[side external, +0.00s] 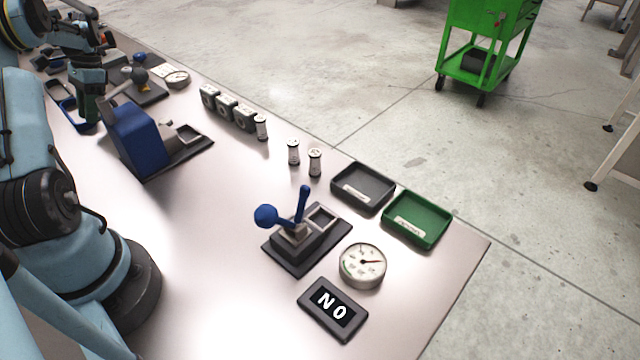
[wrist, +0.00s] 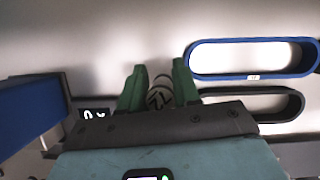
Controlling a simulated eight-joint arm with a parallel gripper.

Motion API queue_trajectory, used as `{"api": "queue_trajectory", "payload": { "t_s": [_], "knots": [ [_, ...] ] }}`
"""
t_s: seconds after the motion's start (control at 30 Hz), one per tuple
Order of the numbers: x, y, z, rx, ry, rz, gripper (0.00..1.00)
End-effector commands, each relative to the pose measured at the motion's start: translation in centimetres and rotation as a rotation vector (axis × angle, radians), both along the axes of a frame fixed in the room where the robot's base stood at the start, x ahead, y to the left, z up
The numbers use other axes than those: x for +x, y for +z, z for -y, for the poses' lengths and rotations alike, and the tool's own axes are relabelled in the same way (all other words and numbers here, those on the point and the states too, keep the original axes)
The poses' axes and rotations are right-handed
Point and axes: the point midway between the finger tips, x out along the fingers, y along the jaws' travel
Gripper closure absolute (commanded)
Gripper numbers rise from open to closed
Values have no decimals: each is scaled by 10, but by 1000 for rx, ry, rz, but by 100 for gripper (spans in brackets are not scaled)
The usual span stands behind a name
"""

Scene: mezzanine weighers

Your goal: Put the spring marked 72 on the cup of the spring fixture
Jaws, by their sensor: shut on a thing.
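My gripper (wrist: 158,80) has green fingers and is shut on a small coiled spring (wrist: 160,94) in the wrist view. Dark marks show on the spring's top, but I cannot read them surely. In the side view my gripper (side external: 90,110) is at the far left, beside a blue-bodied fixture (side external: 138,138), and the spring in it cannot be made out. A second fixture (side external: 297,243) with a blue lever and ball stands nearer the front. A third (side external: 146,92), with a grey ball, stands at the back. I cannot tell which is the spring fixture, and no cup is clear.
Three pale cylinders stand mid-table, one of them here (side external: 293,153), beside a row of grey blocks (side external: 227,106). A grey tray (side external: 346,198) and a green tray (side external: 400,233) lie at the right edge. A blue oval frame (wrist: 190,61) is right of my gripper.

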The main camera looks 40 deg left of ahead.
Motion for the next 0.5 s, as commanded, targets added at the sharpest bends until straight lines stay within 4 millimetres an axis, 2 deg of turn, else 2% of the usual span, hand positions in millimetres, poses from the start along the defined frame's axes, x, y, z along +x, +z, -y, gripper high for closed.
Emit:
{"api": "queue_trajectory", "payload": {
  "t_s": [0.1, 0.2, 0.5],
  "knots": [
    [0, -18, 0, 0, 0, 0, 98],
    [0, -27, 0, 0, 0, 0, 98],
    [1, -29, 1, 0, 0, 0, 98]
  ]
}}
